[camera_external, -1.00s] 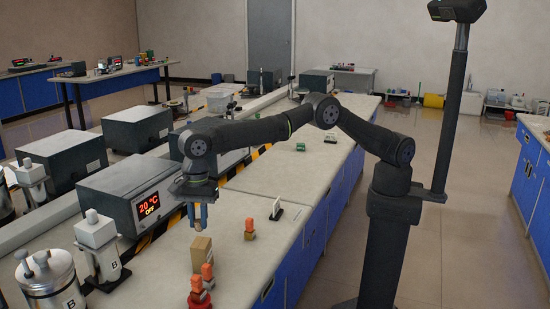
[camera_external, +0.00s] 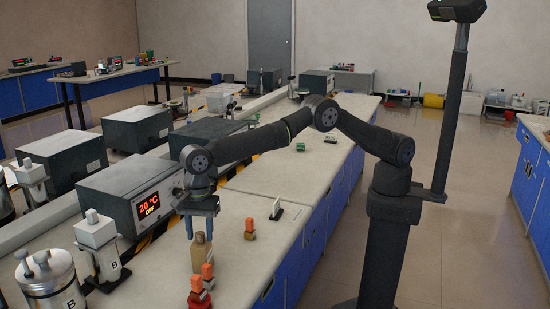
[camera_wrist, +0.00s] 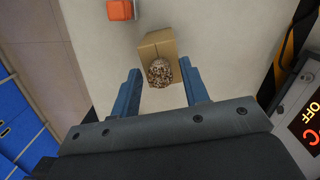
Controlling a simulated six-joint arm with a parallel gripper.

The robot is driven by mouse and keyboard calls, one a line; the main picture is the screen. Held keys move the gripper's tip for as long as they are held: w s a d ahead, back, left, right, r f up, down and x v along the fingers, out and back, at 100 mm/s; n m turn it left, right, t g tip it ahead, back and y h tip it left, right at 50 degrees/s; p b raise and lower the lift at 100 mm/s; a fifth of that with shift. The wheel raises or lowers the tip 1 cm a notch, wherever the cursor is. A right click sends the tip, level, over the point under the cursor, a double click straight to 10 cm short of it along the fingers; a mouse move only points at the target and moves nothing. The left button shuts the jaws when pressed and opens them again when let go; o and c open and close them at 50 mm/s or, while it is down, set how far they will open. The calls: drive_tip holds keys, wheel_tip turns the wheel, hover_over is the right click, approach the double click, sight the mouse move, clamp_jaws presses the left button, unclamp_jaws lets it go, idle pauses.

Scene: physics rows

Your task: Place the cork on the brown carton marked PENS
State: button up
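The brown carton (camera_external: 199,260) stands on the bench, and no marking on it is legible. The speckled brown cork (camera_external: 200,239) appears to sit upright on its top. In the wrist view the cork (camera_wrist: 160,72) overlaps the near part of the carton (camera_wrist: 157,44). My gripper (camera_external: 201,232) is just above the carton, with one blue finger on each side of the cork. In the wrist view the fingers of my gripper (camera_wrist: 161,88) are spread, with gaps between them and the cork.
Orange-topped items stand in front of the carton (camera_external: 207,272) and to its right (camera_external: 249,225). A red item (camera_external: 199,299) is at the front. The heater box with a "20 °C OFF" display (camera_external: 149,205) stands to the left. The bench behind is mostly clear.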

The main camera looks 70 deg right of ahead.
sight(199, 235)
wheel_tip(199, 235, up, 12)
drive_tip(key=d, duration=0.1)
drive_tip(key=shift+w+d, duration=0.2)
idle(0.5)
drive_tip(key=f, duration=0.4)
drive_tip(key=a+f, duration=0.1)
drive_tip(key=f, duration=0.6)
drive_tip(key=shift+s+a+f, duration=0.2)
drive_tip(key=shift+f, duration=0.1)
drive_tip(key=shift+r, duration=1.55)
